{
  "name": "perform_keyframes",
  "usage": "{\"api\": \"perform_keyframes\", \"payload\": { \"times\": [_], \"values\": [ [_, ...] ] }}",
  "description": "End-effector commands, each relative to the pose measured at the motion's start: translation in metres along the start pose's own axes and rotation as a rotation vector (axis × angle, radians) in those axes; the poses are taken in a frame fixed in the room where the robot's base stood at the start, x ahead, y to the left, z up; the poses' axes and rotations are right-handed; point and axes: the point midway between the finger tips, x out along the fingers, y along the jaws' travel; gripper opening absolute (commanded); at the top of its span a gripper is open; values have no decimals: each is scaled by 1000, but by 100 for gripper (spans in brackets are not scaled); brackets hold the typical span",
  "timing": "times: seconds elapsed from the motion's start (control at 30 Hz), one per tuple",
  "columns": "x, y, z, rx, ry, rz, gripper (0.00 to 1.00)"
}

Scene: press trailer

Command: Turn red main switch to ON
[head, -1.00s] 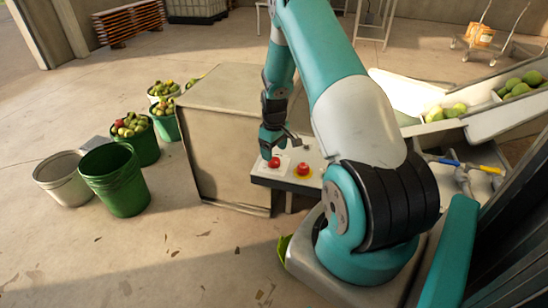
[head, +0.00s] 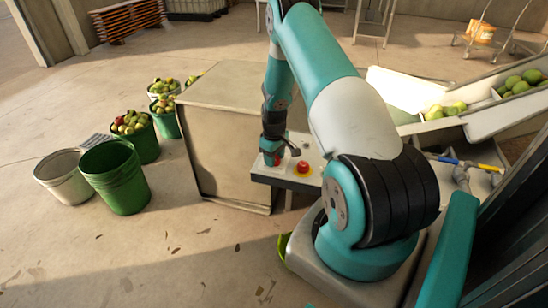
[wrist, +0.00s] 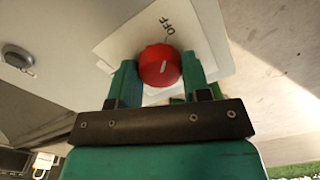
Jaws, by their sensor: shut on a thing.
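The red main switch (wrist: 160,64) is a round knob on a white plate (wrist: 118,43) in the wrist view. A short white mark on its face points roughly toward the printed word OFF (wrist: 167,25). No ON label can be seen. My gripper (wrist: 160,72) has one green finger on each side of the knob and is shut on it. In the head view my gripper (head: 271,158) is down at the left part of the control box (head: 285,181) and mostly hides the knob.
A red push button on a yellow base (head: 303,168) sits on the same box, just right of my gripper. A large beige cabinet (head: 228,135) stands close on the left. A conveyor with green fruit (head: 445,110) is at the right. Fruit buckets (head: 130,125) stand farther left.

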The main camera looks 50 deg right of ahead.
Motion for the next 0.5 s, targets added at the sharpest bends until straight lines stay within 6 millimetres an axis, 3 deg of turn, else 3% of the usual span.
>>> {"api": "perform_keyframes", "payload": {
  "times": [0.27,0.5],
  "values": [
    [1,0,0,61,0,0,20],
    [1,0,0,224,1,1,20]
  ]
}}
